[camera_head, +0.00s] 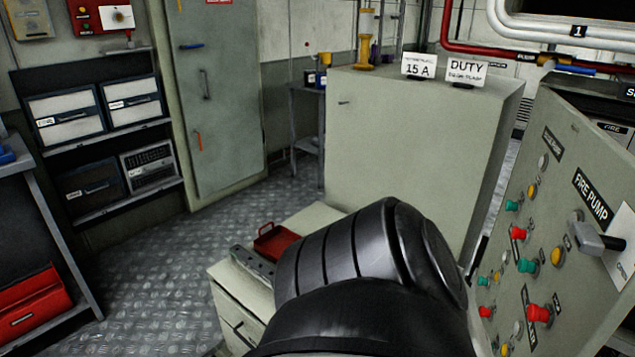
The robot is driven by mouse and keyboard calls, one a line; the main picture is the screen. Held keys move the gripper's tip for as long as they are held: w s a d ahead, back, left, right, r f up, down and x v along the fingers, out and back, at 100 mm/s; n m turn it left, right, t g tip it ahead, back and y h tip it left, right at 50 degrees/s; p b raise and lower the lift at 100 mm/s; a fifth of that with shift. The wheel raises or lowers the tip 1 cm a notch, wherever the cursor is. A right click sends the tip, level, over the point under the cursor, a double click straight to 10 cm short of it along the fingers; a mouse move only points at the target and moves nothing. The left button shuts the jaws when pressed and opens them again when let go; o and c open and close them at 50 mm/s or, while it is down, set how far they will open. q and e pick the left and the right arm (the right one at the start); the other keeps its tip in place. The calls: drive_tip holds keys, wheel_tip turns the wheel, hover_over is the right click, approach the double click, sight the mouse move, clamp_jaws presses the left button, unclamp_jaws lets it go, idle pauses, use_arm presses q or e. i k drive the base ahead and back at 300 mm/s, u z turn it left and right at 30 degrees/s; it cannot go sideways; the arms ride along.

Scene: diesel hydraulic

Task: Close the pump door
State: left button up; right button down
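The pump door (572,165) is a grey-green panel at the right, labelled "FIRE PUMP", with red, green and yellow buttons. It stands at an angle to the wall, and a dark space with labels shows behind its upper edge, so it looks open. A grey handle (598,238) sticks out from its right part. The door's lower edge and right side run out of the picture. A large dark rounded link of my own arm fills the lower middle, left of the door. Neither gripper can be made out.
A grey cabinet (415,135) with two signs stands behind my arm. A low cabinet (236,303) with a red tray (275,240) is left of my arm. Shelves with drawers (62,118) line the left wall. The metal-plate floor (150,280) is clear at left.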

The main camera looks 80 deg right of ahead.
sight(566, 169)
drive_tip(key=z, duration=0.05)
drive_tip(key=i, duration=0.25)
drive_tip(key=z, duration=3.85)
drive_tip(key=i, duration=0.5)
drive_tip(key=z, duration=0.1)
drive_tip(key=k, duration=1.75)
drive_tip(key=u, duration=0.6)
drive_tip(key=i, duration=1.1)
drive_tip(key=z, duration=0.65)
